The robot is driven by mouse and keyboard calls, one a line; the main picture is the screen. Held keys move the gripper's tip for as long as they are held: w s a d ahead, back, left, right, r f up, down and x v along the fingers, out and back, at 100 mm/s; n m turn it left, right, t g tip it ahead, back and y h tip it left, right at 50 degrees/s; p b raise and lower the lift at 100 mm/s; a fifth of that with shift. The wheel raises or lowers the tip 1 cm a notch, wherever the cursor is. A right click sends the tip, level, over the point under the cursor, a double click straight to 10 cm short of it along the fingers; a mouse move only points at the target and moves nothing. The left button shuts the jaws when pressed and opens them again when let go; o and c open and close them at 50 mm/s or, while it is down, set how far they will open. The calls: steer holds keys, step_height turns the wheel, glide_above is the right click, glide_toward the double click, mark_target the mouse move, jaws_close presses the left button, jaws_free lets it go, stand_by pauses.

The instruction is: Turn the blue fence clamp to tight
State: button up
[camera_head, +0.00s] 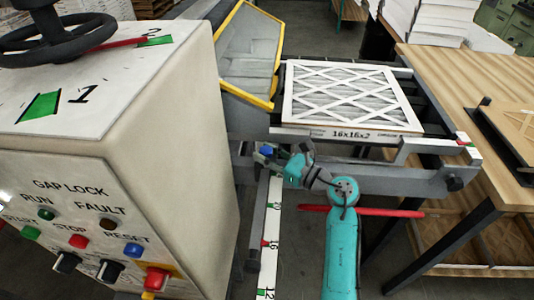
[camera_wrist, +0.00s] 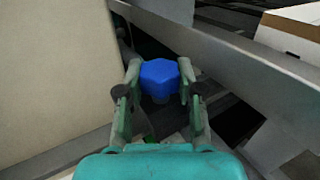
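The blue fence clamp (camera_wrist: 159,77) shows in the wrist view as a faceted blue knob, between my two fingertips. My gripper (camera_wrist: 160,72) has one finger at each side of the knob, and both tips appear to rest against it. In the head view the blue clamp (camera_head: 266,151) is small, at the end of the grey fence rail, just left of my teal gripper (camera_head: 276,159). The knob's underside and any tight mark are hidden.
A white scale strip (camera_head: 268,220) with green and red marks runs below the clamp. The control cabinet (camera_head: 175,130) stands close on the left. A boxed filter (camera_head: 350,93) lies beyond the rail. A wooden table (camera_head: 480,90) is on the right.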

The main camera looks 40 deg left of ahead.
steer(key=shift+t, duration=0.4)
steer(key=shift+s+m+t, duration=0.2)
steer(key=shift+m+t, duration=0.8)
steer(key=shift+t, duration=0.2)
steer(key=shift+m+t+h, duration=0.9)
steer(key=shift+m+t, duration=0.8)
steer(key=shift+t, duration=0.8)
steer(key=shift+w+m+t, duration=0.1)
steer(key=shift+m+t, duration=0.2)
steer(key=shift+t, duration=0.2)
steer(key=o, duration=0.9)
steer(key=shift+c, duration=0.2)
steer(key=v, duration=1.2)
steer(key=shift+r, duration=0.25)
